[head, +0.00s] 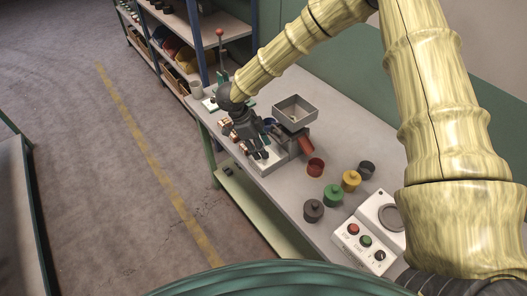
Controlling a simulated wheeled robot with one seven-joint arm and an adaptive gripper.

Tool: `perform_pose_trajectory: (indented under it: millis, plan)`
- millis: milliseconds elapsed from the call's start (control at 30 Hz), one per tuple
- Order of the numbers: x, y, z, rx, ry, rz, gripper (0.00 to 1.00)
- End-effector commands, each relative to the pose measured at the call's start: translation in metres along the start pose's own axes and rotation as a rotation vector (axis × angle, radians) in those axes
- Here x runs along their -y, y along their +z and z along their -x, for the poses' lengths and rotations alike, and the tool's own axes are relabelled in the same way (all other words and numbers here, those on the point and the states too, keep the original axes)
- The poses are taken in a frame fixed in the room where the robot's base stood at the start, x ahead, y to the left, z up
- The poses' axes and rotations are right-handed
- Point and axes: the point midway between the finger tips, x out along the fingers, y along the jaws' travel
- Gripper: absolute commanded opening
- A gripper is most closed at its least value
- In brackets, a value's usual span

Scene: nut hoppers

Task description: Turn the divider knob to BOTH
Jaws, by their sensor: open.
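My gripper (262,147) is open over the near left side of the hopper unit (293,110), close to its pale base. The hopper unit has a grey square bin on top and a red-brown chute (305,144) on its right side. A small blue part (270,122) shows just behind my gripper. I cannot make out the divider knob or its BOTH mark there; my gripper covers part of the unit. A small dark rotary knob (379,256) is on the white control box, with markings too small to read.
The control box (352,238) carries red and green buttons. A red cup (315,168) and lidded pots in green (333,195), yellow (350,180) and grey (313,210) stand on the bench (285,198). A lever with a red ball (220,33) stands behind. Shelves hold coloured bins.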

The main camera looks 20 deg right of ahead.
Motion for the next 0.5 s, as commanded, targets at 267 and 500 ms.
perform_pose_trajectory:
  millis: [267,500]
  plan:
    - [0.000,-0.002,0.052,0.001,0.001,-0.003,0.44]
    - [-0.001,-0.003,0.083,-0.001,0.003,-0.003,0.44]
